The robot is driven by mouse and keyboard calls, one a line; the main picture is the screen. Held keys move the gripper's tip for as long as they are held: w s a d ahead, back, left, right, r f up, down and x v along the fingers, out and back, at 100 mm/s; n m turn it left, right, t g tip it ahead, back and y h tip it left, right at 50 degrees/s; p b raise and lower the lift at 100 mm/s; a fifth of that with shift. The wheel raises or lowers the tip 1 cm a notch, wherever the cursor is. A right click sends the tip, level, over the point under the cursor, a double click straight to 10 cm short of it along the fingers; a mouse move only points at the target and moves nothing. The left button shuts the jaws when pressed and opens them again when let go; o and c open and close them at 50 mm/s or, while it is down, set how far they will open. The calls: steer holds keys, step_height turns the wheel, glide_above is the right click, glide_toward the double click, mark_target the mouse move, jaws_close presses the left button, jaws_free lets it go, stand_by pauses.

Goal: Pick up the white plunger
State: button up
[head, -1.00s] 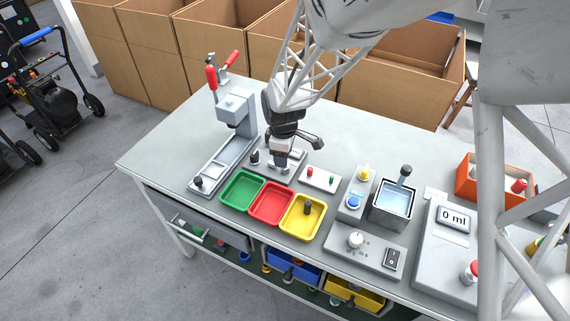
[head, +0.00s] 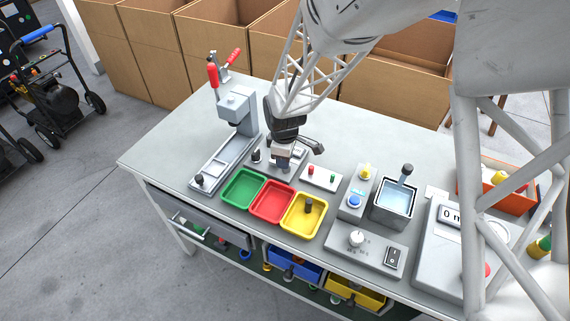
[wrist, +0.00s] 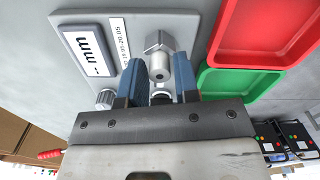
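A pale, silver-white cylinder (wrist: 159,66) with a round end and a hexagonal base stands on the grey gauge plate in the wrist view. It may be the white plunger, but I cannot tell for certain. My gripper (wrist: 159,88) has two blue fingers set apart, one on each side of the line of this cylinder, with no clear contact. A small round part shows between the fingers, mostly hidden by the gripper body. In the head view my gripper (head: 282,165) points down over the gauge plate, behind the red tray, and hides what is under it.
Green (head: 242,189), red (head: 271,202) and yellow (head: 304,215) trays lie in front of the gripper. A press (head: 236,110) stands to the left. A small button box (head: 321,178) and a water container (head: 393,204) are to the right. The back of the table is clear.

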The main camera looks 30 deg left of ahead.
jaws_close()
steer(key=shift+r, duration=0.1)
step_height(320, 180, up, 10)
stand_by(0.6)
stand_by(0.5)
